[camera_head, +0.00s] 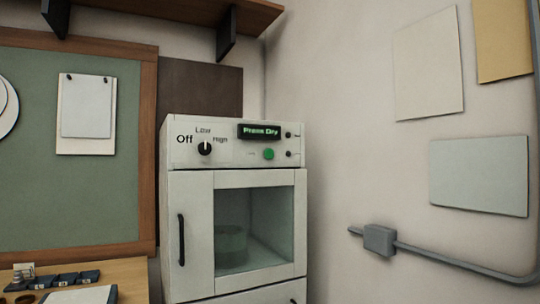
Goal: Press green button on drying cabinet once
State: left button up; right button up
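The drying cabinet (190,235) is a white unit standing in the corner, with its front facing me. Its green button (268,154) is on the upper panel, below a small display (259,132) with green text reading "Press Dry". A black knob (205,148) to the left is marked Off, Low and High, and its pointer is up near Low. The glass door (254,229) looks closed, and a pale round container shows dimly behind it. Neither of my grippers is in view.
A wooden bench (132,272) with small dark blocks (66,279) and a paper is at the lower left. A grey conduit with a box (379,240) runs along the right wall. A shelf (170,12) hangs above. The space before the cabinet's panel looks clear.

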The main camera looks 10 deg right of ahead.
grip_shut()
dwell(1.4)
